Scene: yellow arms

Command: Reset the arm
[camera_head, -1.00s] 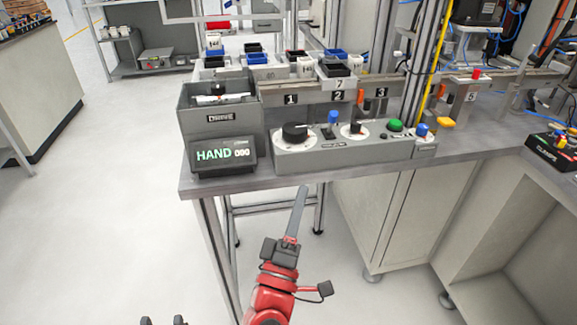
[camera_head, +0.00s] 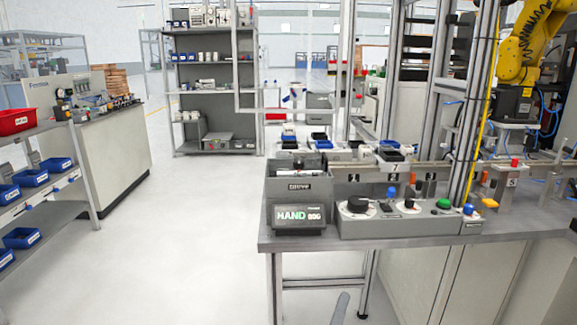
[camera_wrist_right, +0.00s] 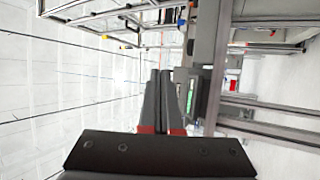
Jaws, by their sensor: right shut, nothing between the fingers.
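My right gripper (camera_head: 341,307) shows only as a grey fingertip at the bottom edge of the head view, low in front of the bench. In the right wrist view its two dark fingers (camera_wrist_right: 162,95) lie together, shut with nothing between them. A yellow robot arm (camera_head: 535,42) stands behind the bench at the upper right. My left gripper is not in view.
The bench (camera_head: 400,236) carries a grey drive box with a HAND display (camera_head: 299,215) and a control panel (camera_head: 385,222) with a black knob (camera_head: 357,204) and green button (camera_head: 444,203). A shelf with blue bins (camera_head: 30,179) stands left. The floor between is open.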

